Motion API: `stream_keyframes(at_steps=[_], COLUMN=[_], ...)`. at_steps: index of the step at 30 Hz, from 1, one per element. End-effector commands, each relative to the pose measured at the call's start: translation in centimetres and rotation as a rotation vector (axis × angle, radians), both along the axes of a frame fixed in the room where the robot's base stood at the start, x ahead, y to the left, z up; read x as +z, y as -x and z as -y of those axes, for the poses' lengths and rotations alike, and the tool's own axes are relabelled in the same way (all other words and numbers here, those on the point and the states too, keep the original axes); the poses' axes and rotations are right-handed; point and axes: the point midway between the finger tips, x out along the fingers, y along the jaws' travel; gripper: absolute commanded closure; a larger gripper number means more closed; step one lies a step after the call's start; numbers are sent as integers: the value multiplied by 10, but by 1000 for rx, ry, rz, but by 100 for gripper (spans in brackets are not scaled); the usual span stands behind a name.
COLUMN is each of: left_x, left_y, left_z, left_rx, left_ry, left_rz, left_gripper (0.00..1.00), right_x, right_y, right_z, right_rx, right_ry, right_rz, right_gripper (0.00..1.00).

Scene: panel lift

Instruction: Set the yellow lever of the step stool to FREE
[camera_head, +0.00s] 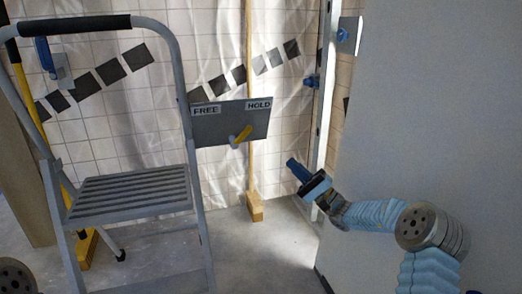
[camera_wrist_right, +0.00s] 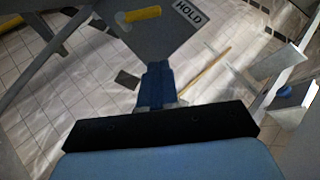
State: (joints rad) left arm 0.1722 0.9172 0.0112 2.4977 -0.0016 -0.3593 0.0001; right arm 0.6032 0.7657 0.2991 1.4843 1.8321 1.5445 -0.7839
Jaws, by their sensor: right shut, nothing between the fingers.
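The grey step stool (camera_head: 135,190) stands unfolded at the left in the head view. A grey plate (camera_head: 210,130) on its right side bears the label FREE (camera_head: 206,110) at the left and HOLD (camera_head: 259,105) at the right. The yellow lever (camera_head: 243,134) on the plate tilts up to the right, toward HOLD. In the wrist view the lever (camera_wrist_right: 143,14) and the HOLD label (camera_wrist_right: 188,12) show at the top. My right gripper (camera_head: 292,163), with blue fingers (camera_wrist_right: 155,82), is shut and empty, right of and below the lever, apart from it. My left gripper is out of view.
A grey panel (camera_head: 430,90) fills the right side, close to my right arm. A yellow pole with a wooden foot (camera_head: 255,208) stands behind the plate. A tiled wall (camera_head: 175,75) lies behind. The floor (camera_head: 260,255) between stool and panel is clear.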

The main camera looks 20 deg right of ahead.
Motion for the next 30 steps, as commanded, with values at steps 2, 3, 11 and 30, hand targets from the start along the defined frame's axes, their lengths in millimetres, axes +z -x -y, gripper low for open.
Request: stream_keyframes(at_steps=[2, 3, 11, 30], left_x=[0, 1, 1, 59], left_y=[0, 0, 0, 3], left_z=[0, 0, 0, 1], left_rx=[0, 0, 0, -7], left_ry=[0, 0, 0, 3], left_rz=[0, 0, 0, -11], left_gripper=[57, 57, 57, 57], right_x=[2, 2, 3, 77], right_y=[0, 0, -2, -47], right_z=[1, 1, -3, -75], right_rx=[-2, -1, 2, 6], right_ry=[-2, -3, -2, -1], right_rz=[5, 5, 0, -4], right_gripper=[100, 100, 100, 100])
